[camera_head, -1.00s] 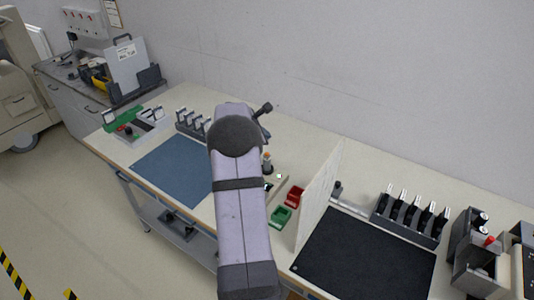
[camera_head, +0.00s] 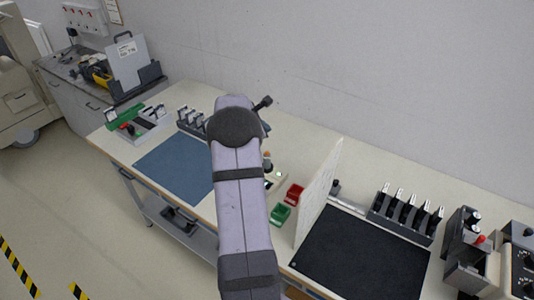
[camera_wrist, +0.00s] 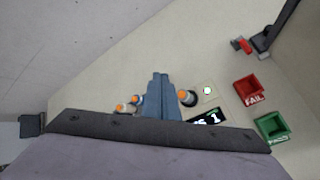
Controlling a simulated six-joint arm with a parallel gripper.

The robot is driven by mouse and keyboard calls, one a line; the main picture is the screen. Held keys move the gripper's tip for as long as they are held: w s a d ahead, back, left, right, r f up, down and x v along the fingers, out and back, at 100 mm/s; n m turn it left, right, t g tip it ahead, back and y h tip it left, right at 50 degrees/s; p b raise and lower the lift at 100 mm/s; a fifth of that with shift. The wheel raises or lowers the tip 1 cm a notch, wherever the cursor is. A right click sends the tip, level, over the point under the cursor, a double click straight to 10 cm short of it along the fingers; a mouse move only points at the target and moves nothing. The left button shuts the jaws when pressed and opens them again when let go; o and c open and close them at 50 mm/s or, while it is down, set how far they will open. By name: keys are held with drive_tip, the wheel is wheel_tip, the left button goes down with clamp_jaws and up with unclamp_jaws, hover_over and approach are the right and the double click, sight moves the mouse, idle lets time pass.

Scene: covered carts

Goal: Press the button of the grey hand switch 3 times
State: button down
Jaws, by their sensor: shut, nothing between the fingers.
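In the wrist view, my gripper (camera_wrist: 160,78) is shut and empty, its fingertips over the pale bench top. Beside the fingers on the right is a dark grey round-bodied piece with an orange button (camera_wrist: 188,97), likely the grey hand switch; it also shows in the head view (camera_head: 267,163), partly behind my arm. Two more orange-topped pieces (camera_wrist: 137,97) (camera_wrist: 123,108) are left of the fingers. Whether my fingertips touch any button cannot be told. A dark display (camera_wrist: 208,117) shows a "1", its left part hidden. A white plate with a small lit lamp (camera_wrist: 207,90) is above it.
A red FAIL bin (camera_wrist: 250,92) and a green bin (camera_wrist: 272,126) stand to the right, before an upright pale divider (camera_head: 318,195). A blue mat (camera_head: 175,168) lies left of my arm. Beyond the divider are a black mat (camera_head: 360,252) and a rack (camera_head: 405,218).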

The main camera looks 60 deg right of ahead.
drive_tip(key=shift+f+b, duration=3.5)
drive_tip(key=shift+f, duration=0.75)
drive_tip(key=shift+f, duration=0.15)
drive_tip(key=shift+f+b, duration=0.25)
drive_tip(key=shift+b, duration=0.2)
drive_tip(key=shift+f+b, duration=0.4)
drive_tip(key=shift+f, duration=0.05)
drive_tip(key=shift+r, duration=0.2)
drive_tip(key=shift+r+p, duration=0.7)
drive_tip(key=shift+r+p, duration=2.1)
drive_tip(key=shift+r, duration=0.4)
